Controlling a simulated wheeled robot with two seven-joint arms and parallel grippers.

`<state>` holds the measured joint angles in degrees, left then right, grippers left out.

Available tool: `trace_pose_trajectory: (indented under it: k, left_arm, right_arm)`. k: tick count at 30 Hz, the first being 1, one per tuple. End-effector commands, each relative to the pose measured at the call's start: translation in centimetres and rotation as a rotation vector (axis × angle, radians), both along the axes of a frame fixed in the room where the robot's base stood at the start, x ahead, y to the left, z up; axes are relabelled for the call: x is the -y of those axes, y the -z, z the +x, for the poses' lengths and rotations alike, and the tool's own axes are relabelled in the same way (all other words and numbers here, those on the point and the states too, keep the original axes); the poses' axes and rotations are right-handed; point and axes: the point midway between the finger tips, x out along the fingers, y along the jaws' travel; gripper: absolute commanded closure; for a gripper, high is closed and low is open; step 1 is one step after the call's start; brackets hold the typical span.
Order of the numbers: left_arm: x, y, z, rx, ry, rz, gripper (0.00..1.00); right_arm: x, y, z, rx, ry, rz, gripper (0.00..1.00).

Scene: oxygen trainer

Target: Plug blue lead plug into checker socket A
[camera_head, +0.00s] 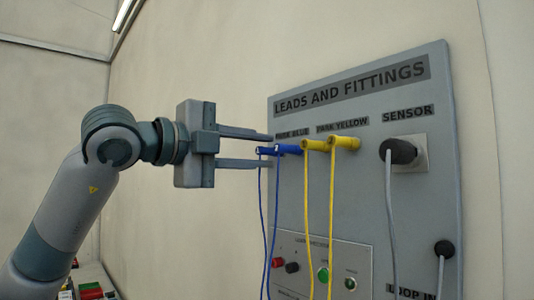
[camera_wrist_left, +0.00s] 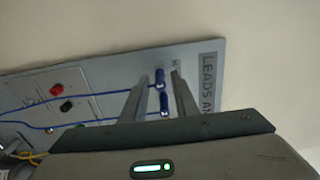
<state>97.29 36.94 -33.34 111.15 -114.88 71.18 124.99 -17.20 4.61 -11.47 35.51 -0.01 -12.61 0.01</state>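Two blue lead plugs sit side by side at the parking spot under the label PARK BLUE, the left one (camera_head: 265,151) and the right one (camera_head: 288,149), each with a blue cable hanging down. They also show in the left wrist view, (camera_wrist_left: 160,78) and (camera_wrist_left: 165,103). My left gripper (camera_head: 270,150) is open, its fingers pointing at the board, one above and one below the plugs' height. In the left wrist view the plugs appear between the fingers (camera_wrist_left: 158,95); contact cannot be told. The checker panel (camera_head: 318,258) has a red socket (camera_head: 278,262) and a black socket (camera_head: 292,267); their letters are unreadable.
The grey board (camera_head: 400,190) carries two yellow plugs (camera_head: 313,145) (camera_head: 345,142) right of the blue ones, and a black sensor plug (camera_head: 397,151). Cables hang across the board's front. The wall left of the board is clear.

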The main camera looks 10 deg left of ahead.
Motion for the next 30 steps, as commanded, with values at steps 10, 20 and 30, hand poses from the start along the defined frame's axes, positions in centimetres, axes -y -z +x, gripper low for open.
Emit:
trace_pose_trajectory:
  k: [10, 20, 30]
  left_arm:
    - [-0.01, -0.01, 0.01, 0.0, 0.0, 0.0, 0.73]
    - [-0.02, 0.08, 0.0, 0.0, 0.0, -0.001, 0.73]
    - [-0.02, -0.01, -0.01, 0.0, 0.0, 0.0, 0.73]
  right_arm:
    - [0.01, -0.01, 0.02, 0.0, 0.0, 0.0, 0.69]
    - [0.0, 0.62, 0.04, 0.0, 0.0, 0.0, 0.69]
    - [0.0, 0.95, 0.06, 0.001, 0.0, 0.0, 0.69]
